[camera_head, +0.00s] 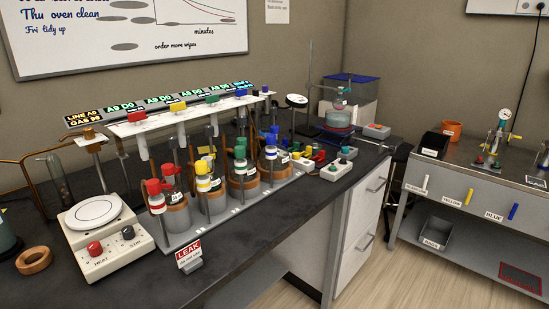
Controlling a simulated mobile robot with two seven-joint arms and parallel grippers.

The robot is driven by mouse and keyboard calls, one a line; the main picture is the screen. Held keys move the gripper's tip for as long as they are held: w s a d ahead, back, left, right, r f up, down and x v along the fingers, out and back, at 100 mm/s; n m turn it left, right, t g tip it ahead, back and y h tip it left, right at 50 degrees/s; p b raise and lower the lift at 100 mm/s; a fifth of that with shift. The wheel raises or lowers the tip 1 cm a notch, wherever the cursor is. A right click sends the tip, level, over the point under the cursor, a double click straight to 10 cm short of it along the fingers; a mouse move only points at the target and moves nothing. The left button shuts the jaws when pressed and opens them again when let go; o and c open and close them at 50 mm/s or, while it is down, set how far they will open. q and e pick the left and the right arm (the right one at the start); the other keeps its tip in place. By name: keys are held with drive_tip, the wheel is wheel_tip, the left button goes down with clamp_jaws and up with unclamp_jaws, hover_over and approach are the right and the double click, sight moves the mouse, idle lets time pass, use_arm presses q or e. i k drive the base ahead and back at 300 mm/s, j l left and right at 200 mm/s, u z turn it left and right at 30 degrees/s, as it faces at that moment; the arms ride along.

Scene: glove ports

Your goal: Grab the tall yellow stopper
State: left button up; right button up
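Two yellow stoppers stand close together on the bench apparatus in the head view. The front yellow stopper (201,167) sits above a white-and-yellow banded piece (204,184). The other yellow stopper (209,155) is just behind it and to the right, partly hidden. I cannot tell for sure which is the taller. Red stoppers (153,187) stand to their left, green ones (240,153) and blue ones (270,153) to their right. Neither of my grippers is in view.
A white rail (180,118) with coloured handles runs above the stoppers. A hotplate (95,215) stands at the left, and a red LEAK sign (188,250) at the front edge. A side table (480,178) is at the right.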

sight(296, 156)
drive_tip(key=i+l+u, duration=0.15)
drive_tip(key=l+u, duration=0.15)
drive_tip(key=i+l+u, duration=0.15)
drive_tip(key=l+u, duration=0.15)
drive_tip(key=i+l+u, duration=0.15)
drive_tip(key=l, duration=0.25)
drive_tip(key=l+u, duration=0.1)
drive_tip(key=l, duration=0.25)
drive_tip(key=i+l, duration=0.15)
drive_tip(key=l, duration=0.5)
drive_tip(key=i+l+u, duration=0.1)
drive_tip(key=l, duration=0.5)
drive_tip(key=i+l, duration=0.1)
drive_tip(key=l, duration=0.55)
drive_tip(key=i+l+u, duration=0.1)
drive_tip(key=l, duration=0.55)
drive_tip(key=i+l, duration=0.1)
drive_tip(key=l, duration=0.5)
